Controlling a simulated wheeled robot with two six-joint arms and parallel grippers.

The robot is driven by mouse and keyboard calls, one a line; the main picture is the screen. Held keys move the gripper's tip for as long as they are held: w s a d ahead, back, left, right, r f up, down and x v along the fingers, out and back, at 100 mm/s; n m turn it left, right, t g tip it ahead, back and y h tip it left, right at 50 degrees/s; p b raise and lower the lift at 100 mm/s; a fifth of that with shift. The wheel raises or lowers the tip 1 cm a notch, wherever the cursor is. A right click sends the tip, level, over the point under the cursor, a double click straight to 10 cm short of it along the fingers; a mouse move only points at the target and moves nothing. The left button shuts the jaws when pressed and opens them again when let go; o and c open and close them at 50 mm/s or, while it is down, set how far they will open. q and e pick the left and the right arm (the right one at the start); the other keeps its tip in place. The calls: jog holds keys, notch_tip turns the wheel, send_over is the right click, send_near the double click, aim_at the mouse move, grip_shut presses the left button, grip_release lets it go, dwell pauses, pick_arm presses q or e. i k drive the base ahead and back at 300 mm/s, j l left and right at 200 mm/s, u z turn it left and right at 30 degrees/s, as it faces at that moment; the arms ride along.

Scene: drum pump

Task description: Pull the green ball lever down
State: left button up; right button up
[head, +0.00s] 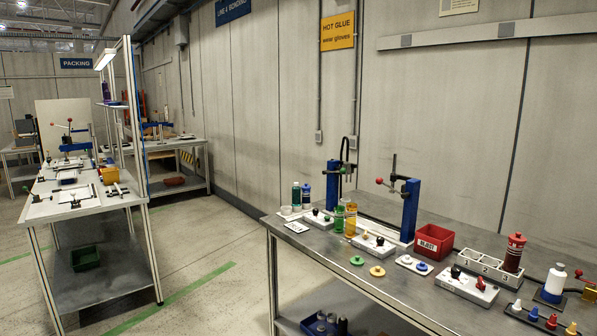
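The workbench (350,272) stands at the right in the head view. Two blue posts with levers rise from its back; the right post (410,208) has a lever ending in a red ball (379,181). A white control box (318,219) with a dark knob and a small green part (327,218) sits near the left post (332,184). Whether this green part is the ball of a lever is too small to tell. Another white box (372,246) with small knobs sits in front of the right post. Neither of my grippers shows in the view.
Green and amber bottles (351,219) stand between the posts. A red REJECT bin (434,242), a numbered holder (487,268) with a red bottle (514,252), and a white bottle (555,281) fill the right side.

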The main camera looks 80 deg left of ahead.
aim_at(342, 170)
jog(key=u, duration=2.4)
jog(key=i+z, duration=0.15)
jog(key=i, duration=0.35)
jog(key=i+z, duration=0.15)
jog(key=i, duration=0.35)
jog(key=i+j+z, duration=0.2)
jog(key=i, duration=0.3)
jog(key=i+j+z, duration=0.15)
jog(key=i, duration=0.35)
jog(key=i+j+z, duration=0.15)
jog(key=i+j, duration=0.15)
jog(key=i, duration=0.2)
